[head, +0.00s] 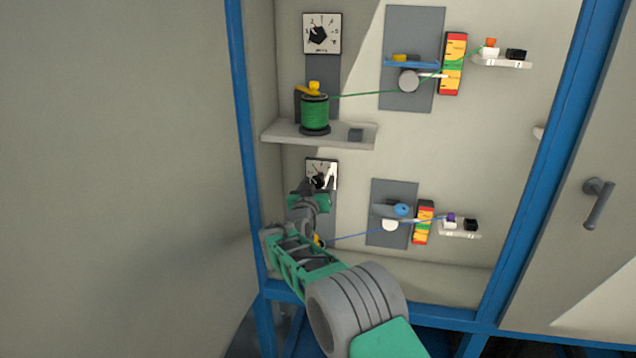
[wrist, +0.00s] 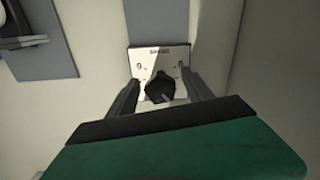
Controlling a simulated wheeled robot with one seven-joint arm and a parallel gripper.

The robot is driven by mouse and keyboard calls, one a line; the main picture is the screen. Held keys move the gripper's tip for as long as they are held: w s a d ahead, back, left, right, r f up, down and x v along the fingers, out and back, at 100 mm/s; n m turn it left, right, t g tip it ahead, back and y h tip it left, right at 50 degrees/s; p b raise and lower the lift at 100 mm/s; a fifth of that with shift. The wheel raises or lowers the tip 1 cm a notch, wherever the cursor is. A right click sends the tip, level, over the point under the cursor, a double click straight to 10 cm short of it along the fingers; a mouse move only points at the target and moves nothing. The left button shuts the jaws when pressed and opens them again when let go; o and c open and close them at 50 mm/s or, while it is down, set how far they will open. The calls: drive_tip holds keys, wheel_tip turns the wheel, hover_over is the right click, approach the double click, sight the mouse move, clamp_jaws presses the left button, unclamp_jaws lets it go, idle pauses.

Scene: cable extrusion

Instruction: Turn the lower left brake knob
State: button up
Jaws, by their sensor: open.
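The lower left brake knob (wrist: 160,87) is black and faceted and sits on a white dial plate (wrist: 158,58) with dark markings. In the head view this dial plate (head: 321,166) is on the lower left of the wall panel, and my gripper covers part of it. My gripper (wrist: 160,80) is open, with one finger on each side of the knob in the wrist view. Gaps show between the knob and both fingers. I cannot tell how far the fingertips reach along the knob's depth.
Above is a shelf (head: 280,133) with a green spool (head: 314,112), under an upper dial (head: 321,33). A blue cable (head: 360,234) runs right from below my gripper to a lower roller (head: 390,225). A blue frame post (head: 243,130) stands close on the left.

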clamp_jaws()
idle(0.5)
drive_tip(key=shift+f+n+b, duration=0.1)
drive_tip(key=shift+n+b, duration=0.2)
drive_tip(key=shift+b, duration=0.15)
drive_tip(key=n+b, duration=0.2)
drive_tip(key=shift+n, duration=0.3)
drive_tip(key=shift+d+r+n+b, duration=0.15)
drive_tip(key=shift+n+b, duration=0.85)
drive_tip(key=shift+n, duration=1.3)
unclamp_jaws()
